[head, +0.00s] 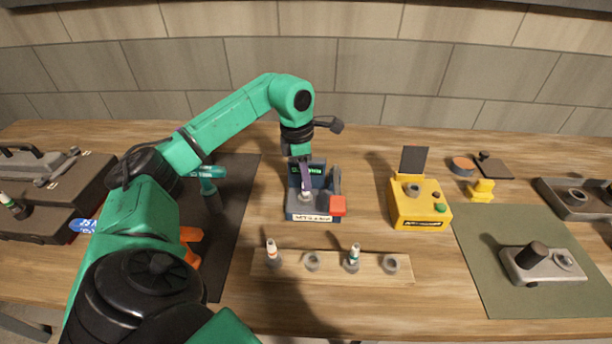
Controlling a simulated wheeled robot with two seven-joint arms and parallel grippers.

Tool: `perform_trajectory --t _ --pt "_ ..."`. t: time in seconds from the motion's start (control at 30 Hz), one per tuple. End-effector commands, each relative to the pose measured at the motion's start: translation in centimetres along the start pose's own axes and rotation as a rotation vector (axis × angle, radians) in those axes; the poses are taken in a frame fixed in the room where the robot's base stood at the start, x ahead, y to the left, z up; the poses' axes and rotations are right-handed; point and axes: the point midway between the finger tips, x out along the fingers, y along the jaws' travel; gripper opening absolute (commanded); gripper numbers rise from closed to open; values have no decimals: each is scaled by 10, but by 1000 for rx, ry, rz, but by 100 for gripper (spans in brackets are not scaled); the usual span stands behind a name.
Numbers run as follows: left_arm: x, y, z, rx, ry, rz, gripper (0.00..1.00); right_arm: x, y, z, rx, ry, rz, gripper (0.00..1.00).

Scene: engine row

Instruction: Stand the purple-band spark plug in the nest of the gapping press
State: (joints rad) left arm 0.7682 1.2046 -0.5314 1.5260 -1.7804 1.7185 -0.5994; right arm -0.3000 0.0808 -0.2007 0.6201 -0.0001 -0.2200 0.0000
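My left gripper (305,183) points straight down over the gapping press (291,206), a small dark blue machine with a red-ended lever and a white label. The purple-band spark plug (306,184) shows as a small purple patch between the fingertips, which look shut on it. The plug is upright, just above or at the grey nest (304,197). The fingers partly hide it, and I cannot tell whether its base touches the nest. My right gripper is not in view.
A wooden rack (332,277) in front holds an orange-band plug (271,251), a green-band plug (353,256) and two empty sockets. A yellow tester (420,211) stands right of the press. A green mat (500,290) lies further right, and toolboxes (50,190) stand left.

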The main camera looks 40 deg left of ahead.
Motion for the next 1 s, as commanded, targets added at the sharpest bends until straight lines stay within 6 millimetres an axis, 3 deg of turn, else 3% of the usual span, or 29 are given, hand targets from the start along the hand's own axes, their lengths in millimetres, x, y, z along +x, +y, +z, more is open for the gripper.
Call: perform_trajectory --t 0.07,0.47,0.57,0.8,0.9,1.0 --pt "0 0 0 0 0 0 55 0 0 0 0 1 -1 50" --pt "-7 0 0 0 -1 1 55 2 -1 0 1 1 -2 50" --pt "-22 1 1 0 -3 3 55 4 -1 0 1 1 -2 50" --pt "-89 1 2 1 -7 4 55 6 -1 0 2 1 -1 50" --pt "-123 1 1 -1 -3 5 55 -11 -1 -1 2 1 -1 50" --pt "-141 1 1 -1 -1 3 55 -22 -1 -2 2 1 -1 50"
